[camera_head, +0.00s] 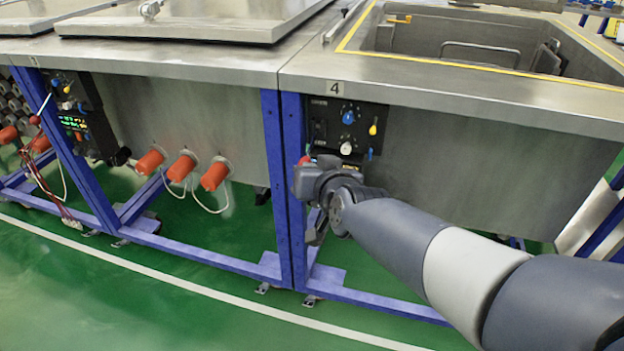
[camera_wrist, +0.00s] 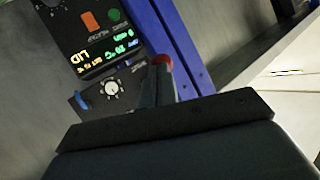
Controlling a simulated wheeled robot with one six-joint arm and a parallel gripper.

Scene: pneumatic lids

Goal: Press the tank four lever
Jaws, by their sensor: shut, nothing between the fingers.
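The tank four (camera_head: 450,105) has a number 4 label (camera_head: 336,87) on its rim, and its basin shows open. Its dark control panel (camera_head: 347,125) hangs below the rim, with blue and yellow knobs. The lever's red ball (camera_head: 305,160) shows just beside my gripper. In the wrist view the red ball (camera_wrist: 163,63) appears right at the tip of my gripper (camera_wrist: 156,82), whose fingers are shut and empty. The ball partly hides behind the fingertips, so I cannot tell whether they touch. The lever's rod is hidden.
A lit display (camera_wrist: 98,58) and a white dial (camera_wrist: 111,88) lie beside the fingers. A blue frame post (camera_head: 285,190) stands left of the panel. The neighbouring tank (camera_head: 170,60) has closed lids and orange plugs (camera_head: 183,167) below. The green floor in front is clear.

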